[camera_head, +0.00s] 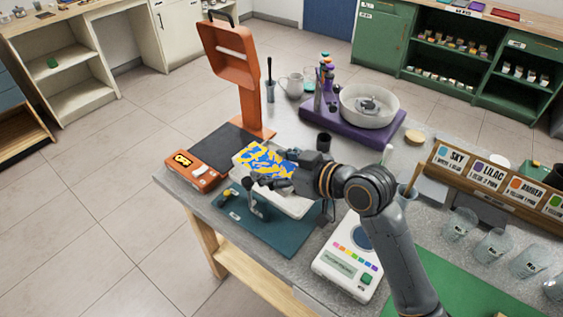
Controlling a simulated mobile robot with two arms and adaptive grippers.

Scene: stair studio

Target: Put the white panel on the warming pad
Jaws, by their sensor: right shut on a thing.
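A thin white panel with blue and yellow marbled patches (262,157) is held by my right gripper (282,172). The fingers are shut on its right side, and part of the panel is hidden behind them. The panel is over the far part of a white tray (292,206); I cannot tell the height between them. A flat dark pad (222,143), which looks like the warming pad, lies beside it to the left, by the foot of an orange lamp stand (238,65). My left gripper is not in view.
An orange box marked OFF (192,172) sits at the table's left edge. A teal mat (240,228) with a small metal stand lies in front. A dark cup (323,142) and a purple base with a white bowl (369,104) stand behind. A white device (349,258) is in front, right.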

